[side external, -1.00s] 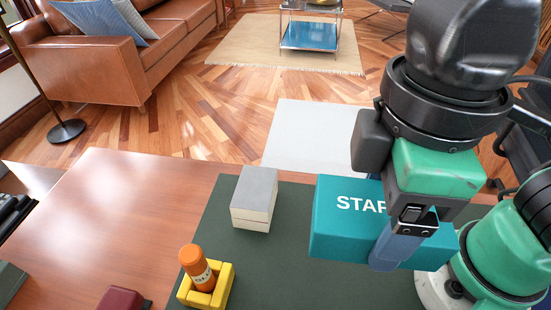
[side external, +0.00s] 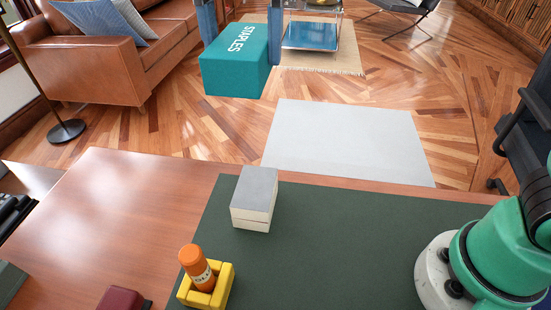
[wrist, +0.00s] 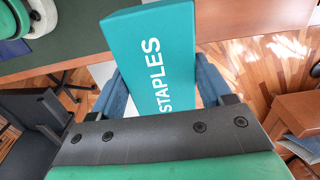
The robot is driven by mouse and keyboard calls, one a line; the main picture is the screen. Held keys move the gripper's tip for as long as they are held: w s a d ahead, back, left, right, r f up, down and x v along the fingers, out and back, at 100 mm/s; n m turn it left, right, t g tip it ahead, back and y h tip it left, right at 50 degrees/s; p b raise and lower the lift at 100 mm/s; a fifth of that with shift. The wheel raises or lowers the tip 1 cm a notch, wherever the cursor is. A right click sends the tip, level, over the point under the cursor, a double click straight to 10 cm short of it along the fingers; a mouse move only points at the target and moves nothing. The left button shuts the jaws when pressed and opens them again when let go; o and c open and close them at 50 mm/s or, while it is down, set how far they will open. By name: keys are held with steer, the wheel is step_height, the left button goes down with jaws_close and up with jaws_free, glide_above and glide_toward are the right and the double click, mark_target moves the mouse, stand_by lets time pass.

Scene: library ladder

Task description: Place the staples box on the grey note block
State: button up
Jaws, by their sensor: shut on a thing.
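The teal staples box (side external: 236,62) hangs in the air near the top of the side view, with its white lettering showing. My gripper (side external: 241,25) is shut on it, one blue finger at each side; the rest of the gripper is out of frame. In the wrist view the box (wrist: 155,60) lies between the two fingers of my gripper (wrist: 163,88). The grey note block (side external: 254,198) sits on the dark green desk mat, with a grey top and pale sides. Its top is bare. The box appears higher than the block and apart from it.
A yellow holder (side external: 222,285) with an orange glue bottle (side external: 197,266) stands in front of the note block. A dark red item (side external: 122,298) lies at the front edge of view. The green mat (side external: 340,240) right of the block is clear.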

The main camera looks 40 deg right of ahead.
mark_target(255, 187)
step_height(255, 187, down, 19)
steer(key=shift+f, duration=0.1)
stand_by(0.3)
steer(key=o, duration=1.4)
steer(key=shift+f, duration=0.1)
step_height(255, 187, up, 12)
steer(key=s+d+f+n+t, duration=0.1)
steer(key=d+n+t, duration=0.1)
steer(key=d, duration=0.3)
steer(key=s+d+f+n+t, duration=0.2)
steer(key=d+n, duration=0.2)
steer(key=d, duration=0.2)
steer(key=s+d+f+n+t, duration=0.1)
steer(key=d+f+n+t, duration=0.1)
steer(key=d, duration=0.3)
steer(key=shift+s+d+f+n+t, duration=0.2)
steer(key=shift+d+f+n+t, duration=0.05)
steer(key=shift+n+t, duration=0.3)
